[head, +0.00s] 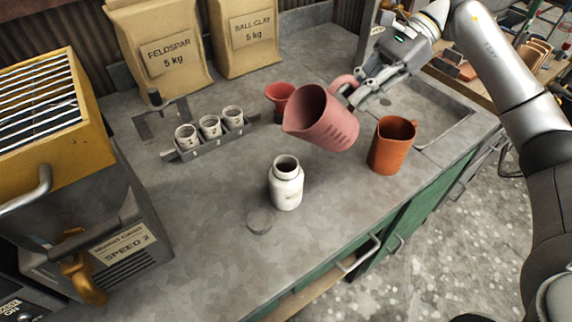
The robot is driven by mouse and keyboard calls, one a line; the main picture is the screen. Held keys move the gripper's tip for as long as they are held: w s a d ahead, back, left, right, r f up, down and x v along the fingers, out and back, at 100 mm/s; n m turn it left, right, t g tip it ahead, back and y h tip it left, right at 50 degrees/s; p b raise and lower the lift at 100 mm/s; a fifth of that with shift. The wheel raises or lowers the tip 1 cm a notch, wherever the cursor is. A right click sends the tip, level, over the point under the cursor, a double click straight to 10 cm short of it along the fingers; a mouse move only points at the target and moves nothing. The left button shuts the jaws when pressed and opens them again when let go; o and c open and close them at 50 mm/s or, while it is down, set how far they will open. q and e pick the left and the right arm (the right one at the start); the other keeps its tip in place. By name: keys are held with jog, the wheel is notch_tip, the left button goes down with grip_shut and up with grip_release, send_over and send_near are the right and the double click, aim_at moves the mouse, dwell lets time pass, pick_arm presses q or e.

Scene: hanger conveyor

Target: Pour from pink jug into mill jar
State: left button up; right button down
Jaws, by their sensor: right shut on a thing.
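The pink jug (322,121) is held in the air, tilted with its mouth toward the left. My right gripper (358,94) is shut on its handle at the jug's upper right. The mill jar (287,187) is white and stands upright and open on the grey worktop, below and to the left of the jug. The jug's lip is above and behind the jar in the picture, not clearly over its mouth. No stream shows, and the jug's contents cannot be made out. A grey round lid (260,220) lies in front of the jar. My left gripper is not in view.
An orange jug (391,146) stands right of the pink jug, near a sink (440,112). A red funnel-like cup (278,95) and a rack of white cups (212,144) are behind. A yellow machine (45,140) fills the left. The front worktop (190,265) is clear.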

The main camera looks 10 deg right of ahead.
aim_at(353, 108)
notch_tip(353, 108, down, 3)
jog(key=y+b, duration=0.3)
jog(key=b, duration=0.2)
jog(key=shift+f+g, duration=0.2)
jog(key=shift+g, duration=0.2)
jog(key=shift+f+y+b, duration=0.15)
jog(key=shift+y+b, duration=0.25)
jog(key=shift+w+y, duration=0.1)
jog(key=shift+y, duration=0.2)
